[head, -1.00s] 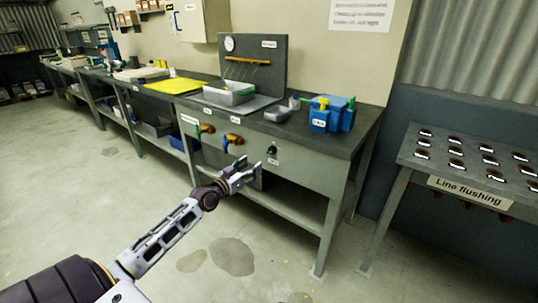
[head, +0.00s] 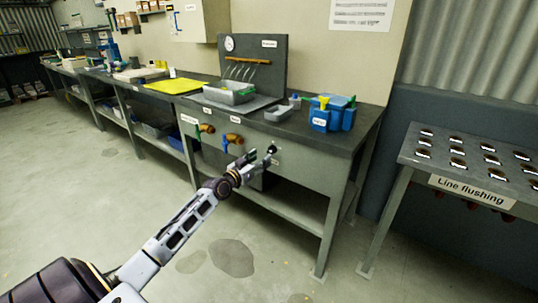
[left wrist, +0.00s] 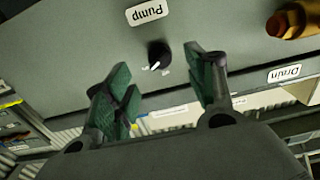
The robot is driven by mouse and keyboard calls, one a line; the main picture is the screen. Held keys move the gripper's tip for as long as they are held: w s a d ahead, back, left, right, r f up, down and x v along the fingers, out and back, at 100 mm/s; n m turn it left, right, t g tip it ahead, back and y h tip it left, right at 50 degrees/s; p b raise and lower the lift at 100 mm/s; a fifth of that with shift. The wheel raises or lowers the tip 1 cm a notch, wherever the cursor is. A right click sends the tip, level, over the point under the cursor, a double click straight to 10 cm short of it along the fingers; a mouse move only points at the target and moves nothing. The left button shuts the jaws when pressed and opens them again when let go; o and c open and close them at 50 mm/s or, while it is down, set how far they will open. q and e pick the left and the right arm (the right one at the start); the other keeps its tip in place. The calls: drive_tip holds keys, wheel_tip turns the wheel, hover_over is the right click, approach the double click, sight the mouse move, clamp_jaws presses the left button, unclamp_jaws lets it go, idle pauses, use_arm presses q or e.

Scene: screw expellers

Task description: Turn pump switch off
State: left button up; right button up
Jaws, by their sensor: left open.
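The pump switch is a small black round knob (head: 272,149) on the grey front panel of the bench. In the left wrist view the knob (left wrist: 158,54) has a white pointer line and small marks beside it, too small to read. A white "Pump" label (left wrist: 147,12) is upside down in that view. My left gripper (head: 262,155) is in front of the panel, close to the knob. In the left wrist view its two dark green fingers (left wrist: 158,72) are spread apart, with the knob showing between and beyond their tips. I cannot tell any contact. My right gripper is not in view.
A "Drain" label (left wrist: 284,73) is near a brass fitting (left wrist: 290,22). A grey tray (head: 229,96) and blue container (head: 332,115) stand on the bench. The "Line flushing" table (head: 465,188) is at right.

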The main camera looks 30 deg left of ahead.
sight(271, 150)
use_arm(q)
drive_tip(key=w+b, duration=0.1)
drive_tip(key=w, duration=0.5)
drive_tip(key=shift+w+d+b, duration=0.3)
drive_tip(key=shift+b, duration=0.05)
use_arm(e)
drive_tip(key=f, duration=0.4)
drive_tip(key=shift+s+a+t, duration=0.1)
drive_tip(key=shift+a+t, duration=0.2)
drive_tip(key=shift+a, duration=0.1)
use_arm(q)
drive_tip(key=shift+c, duration=0.3)
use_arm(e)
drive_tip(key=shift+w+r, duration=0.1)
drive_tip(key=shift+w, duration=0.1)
use_arm(q)
drive_tip(key=c, duration=1)
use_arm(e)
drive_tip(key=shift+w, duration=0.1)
